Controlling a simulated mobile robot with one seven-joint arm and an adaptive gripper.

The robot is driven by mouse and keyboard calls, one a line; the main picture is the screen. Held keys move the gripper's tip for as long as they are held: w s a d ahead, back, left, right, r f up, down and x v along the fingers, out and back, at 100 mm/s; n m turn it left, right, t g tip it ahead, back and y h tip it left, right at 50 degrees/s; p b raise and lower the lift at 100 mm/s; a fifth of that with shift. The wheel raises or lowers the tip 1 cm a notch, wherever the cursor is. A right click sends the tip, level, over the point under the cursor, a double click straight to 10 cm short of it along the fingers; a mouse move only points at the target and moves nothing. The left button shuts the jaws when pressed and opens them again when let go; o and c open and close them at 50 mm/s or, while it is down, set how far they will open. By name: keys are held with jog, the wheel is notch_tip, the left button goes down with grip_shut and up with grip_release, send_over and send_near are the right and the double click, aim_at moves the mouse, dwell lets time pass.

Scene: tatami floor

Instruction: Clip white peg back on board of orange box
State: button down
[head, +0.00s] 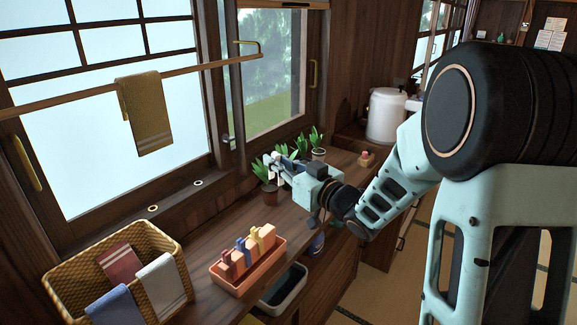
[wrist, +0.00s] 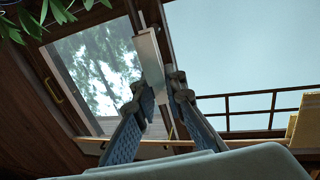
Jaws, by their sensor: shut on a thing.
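The orange box (head: 238,288) sits on the wooden counter in the head view. Several coloured pegs, red, blue (head: 241,246) and yellow-orange, stand in a row in it; its board is mostly hidden behind them. My gripper (head: 277,170) is above the counter, behind and to the right of the box, by the potted plants. In the wrist view my gripper (wrist: 163,97) is shut on a pale, long piece, which looks like the white peg (wrist: 150,58). It points up and away from the fingertips. In the head view the peg is too small to make out clearly.
Potted plants (head: 316,140) stand close around my gripper. A wicker basket (head: 75,262) with cloths is left of the box, and a dark tray (head: 284,287) is to its right, lower down. A towel (head: 146,115) hangs from a rail. Counter between plants and box is clear.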

aim_at(266, 230)
jog(key=s+a+f+n+g+y+b, duration=0.2)
jog(key=a+f+g+y+b, duration=0.1)
jog(key=f+b, duration=0.5)
jog(key=shift+s+a+f+n+b, duration=0.15)
jog(key=shift+f+n+b, duration=0.15)
jog(key=shift+f+n, duration=0.15)
jog(key=shift+f, duration=0.1)
jog(key=shift+f+b, duration=1.8)
jog(key=shift+f, duration=0.1)
jog(key=shift+f+b, duration=1.4)
jog(key=shift+f, duration=1.25)
dwell(1.0)
jog(key=c, duration=1.9)
grip_release()
jog(key=shift+o, duration=0.3)
